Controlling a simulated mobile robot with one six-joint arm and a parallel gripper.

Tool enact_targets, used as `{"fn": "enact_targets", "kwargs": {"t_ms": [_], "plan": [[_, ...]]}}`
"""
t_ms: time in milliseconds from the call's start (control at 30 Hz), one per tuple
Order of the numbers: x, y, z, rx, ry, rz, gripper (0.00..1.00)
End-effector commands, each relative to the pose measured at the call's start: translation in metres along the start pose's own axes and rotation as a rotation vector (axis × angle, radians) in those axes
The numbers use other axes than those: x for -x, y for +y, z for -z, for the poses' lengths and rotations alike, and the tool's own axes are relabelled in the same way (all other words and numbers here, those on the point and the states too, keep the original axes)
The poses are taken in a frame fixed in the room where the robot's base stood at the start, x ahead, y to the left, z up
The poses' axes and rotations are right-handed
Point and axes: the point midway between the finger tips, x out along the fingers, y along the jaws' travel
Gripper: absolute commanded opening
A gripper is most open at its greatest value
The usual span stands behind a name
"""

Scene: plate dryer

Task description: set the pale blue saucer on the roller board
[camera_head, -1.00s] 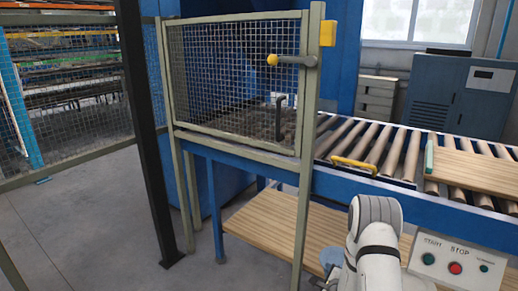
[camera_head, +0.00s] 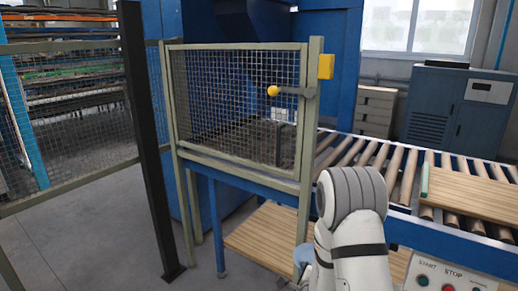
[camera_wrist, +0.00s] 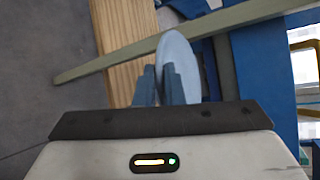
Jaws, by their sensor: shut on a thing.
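The pale blue saucer (camera_wrist: 178,58) is in my gripper (camera_wrist: 158,76), whose dark fingers are shut on its near edge in the wrist view. The saucer stands steeply tilted, almost edge-on. In the head view my arm hides most of the gripper, and only a small bluish patch (camera_head: 303,257) shows left of the arm, probably the saucer. The roller board (camera_head: 472,193) is a flat wooden board on the rollers at the right, with a green item on its left edge. My gripper is left of and below it.
A mesh gate (camera_head: 240,105) with a yellow-knobbed handle stands left of the rollers (camera_head: 355,150). Its greenish post (camera_head: 308,130) is close to my arm. A lower wooden shelf (camera_head: 262,235) lies underneath. A start/stop panel (camera_head: 450,275) is at the lower right. The rollers beside the board are bare.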

Motion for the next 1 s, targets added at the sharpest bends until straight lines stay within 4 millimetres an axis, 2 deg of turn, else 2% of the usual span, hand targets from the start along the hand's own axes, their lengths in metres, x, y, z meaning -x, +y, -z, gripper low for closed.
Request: {"fn": "enact_targets", "kwargs": {"t_ms": [33, 600, 800, 1000], "plan": [[0.012, -0.024, -0.009, 0.000, 0.000, 0.002, 0.00], [0.084, -0.144, -0.054, 0.000, 0.000, 0.003, 0.00], [0.098, -0.165, -0.062, -0.001, 0.001, 0.002, 0.00], [0.102, -0.170, -0.064, -0.001, 0.001, 0.003, 0.00]]}}
